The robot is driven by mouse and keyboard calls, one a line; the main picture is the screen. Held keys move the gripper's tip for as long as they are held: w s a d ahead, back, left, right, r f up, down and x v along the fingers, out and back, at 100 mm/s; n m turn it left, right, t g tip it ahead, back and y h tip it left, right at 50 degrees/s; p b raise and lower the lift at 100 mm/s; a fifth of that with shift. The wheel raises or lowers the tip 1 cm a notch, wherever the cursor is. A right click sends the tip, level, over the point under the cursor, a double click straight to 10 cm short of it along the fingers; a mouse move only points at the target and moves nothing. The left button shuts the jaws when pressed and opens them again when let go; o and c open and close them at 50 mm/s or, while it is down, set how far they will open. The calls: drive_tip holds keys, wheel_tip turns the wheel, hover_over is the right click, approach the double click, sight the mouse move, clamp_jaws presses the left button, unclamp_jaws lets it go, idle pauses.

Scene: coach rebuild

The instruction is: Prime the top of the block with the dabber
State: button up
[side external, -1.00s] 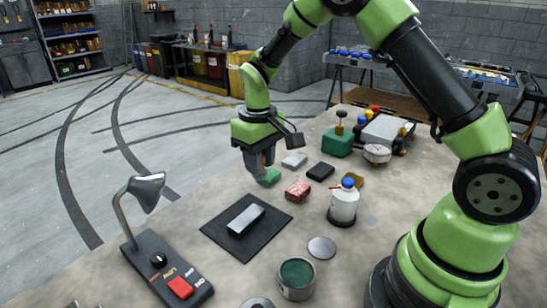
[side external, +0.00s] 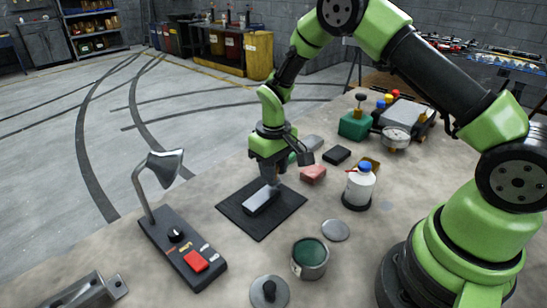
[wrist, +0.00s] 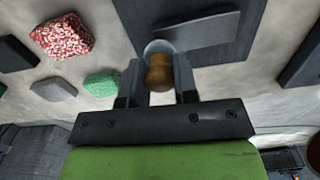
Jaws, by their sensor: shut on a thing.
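The grey block (side external: 261,201) lies on a dark square mat (side external: 245,222). It also shows in the wrist view (wrist: 203,33), beyond my fingertips. My gripper (side external: 270,176) points down over the far end of the block. In the wrist view my gripper (wrist: 157,72) is shut on the dabber (wrist: 158,76), which has a brown wooden handle and a pale round end. The pale end appears close to the block's end; I cannot tell whether they touch. The dabber is mostly hidden by the fingers in the side view.
A red pad (side external: 313,174), a black pad (side external: 337,155) and a blue-capped bottle (side external: 360,187) stand right of the mat. An open tin of green stuff (side external: 310,258) and a flat disc (side external: 335,230) are nearer. A lamp on a switch box (side external: 182,250) stands left. A green pad (wrist: 102,83) lies nearby.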

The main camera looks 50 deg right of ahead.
drive_tip(key=shift+a+f, duration=0.3)
drive_tip(key=shift+a, duration=0.2)
drive_tip(key=shift+a+f, duration=0.25)
drive_tip(key=shift+a, duration=0.2)
drive_tip(key=shift+s+a, duration=0.2)
drive_tip(key=shift+a, duration=2.85)
drive_tip(key=shift+w+d, duration=0.2)
drive_tip(key=shift+d, duration=3.65)
drive_tip(key=shift+d+r, duration=0.1)
drive_tip(key=shift+d, duration=0.1)
drive_tip(key=shift+r, duration=3.9)
drive_tip(key=shift+f, duration=0.1)
